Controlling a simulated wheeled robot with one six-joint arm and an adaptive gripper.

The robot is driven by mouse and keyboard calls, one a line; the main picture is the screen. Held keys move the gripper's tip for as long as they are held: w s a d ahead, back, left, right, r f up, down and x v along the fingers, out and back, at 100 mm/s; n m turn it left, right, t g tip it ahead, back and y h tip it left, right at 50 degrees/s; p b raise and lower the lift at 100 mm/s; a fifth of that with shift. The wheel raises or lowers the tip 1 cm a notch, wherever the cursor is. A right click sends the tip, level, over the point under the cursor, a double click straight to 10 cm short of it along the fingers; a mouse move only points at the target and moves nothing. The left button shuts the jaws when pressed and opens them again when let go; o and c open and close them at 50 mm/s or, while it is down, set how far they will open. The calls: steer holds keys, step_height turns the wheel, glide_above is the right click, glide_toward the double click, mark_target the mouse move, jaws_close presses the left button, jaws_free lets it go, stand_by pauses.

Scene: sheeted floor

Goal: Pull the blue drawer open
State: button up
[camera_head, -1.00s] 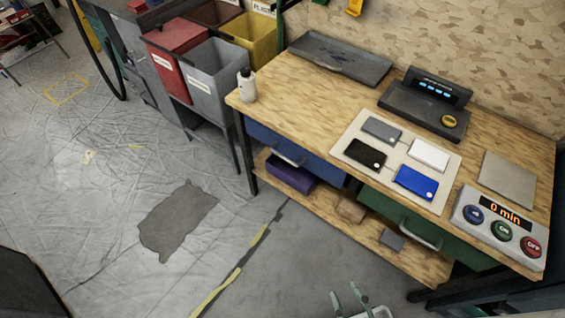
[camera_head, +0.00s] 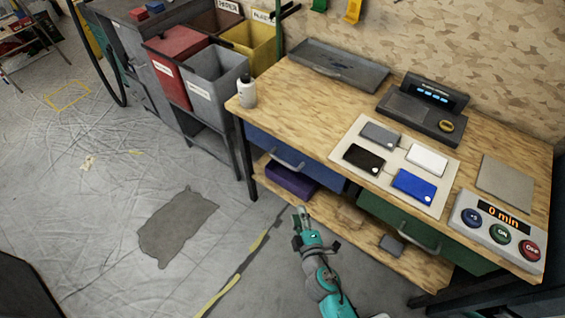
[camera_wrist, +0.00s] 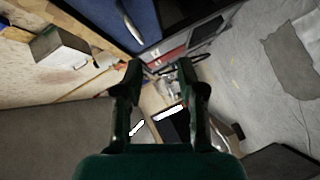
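The blue drawer (camera_head: 264,143) is under the left part of the wooden workbench top and looks shut. Its pale bar handle (camera_head: 287,161) runs across the front. In the wrist view the blue drawer front (camera_wrist: 112,16) is at the upper left, with its handle (camera_wrist: 132,27) seen at a slant. My gripper (camera_head: 302,222) is in front of the bench, below the drawer handle in the picture and apart from it. In the wrist view my gripper (camera_wrist: 161,70) has its two dark fingers spread, with nothing held between them.
A green drawer (camera_head: 421,230) with a bar handle is at the right under the bench. A purple box (camera_head: 290,181) sits on the lower shelf (camera_head: 330,207). A white bottle (camera_head: 246,91) stands at the top's left corner.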

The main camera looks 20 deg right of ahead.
steer(key=n+h, duration=0.1)
steer(key=n, duration=0.1)
glide_toward(283, 162)
steer(key=f, duration=0.1)
steer(key=shift+t, duration=0.4)
steer(key=x, duration=1)
steer(key=shift+w+f, duration=0.1)
steer(key=shift+f, duration=0.1)
jaws_close()
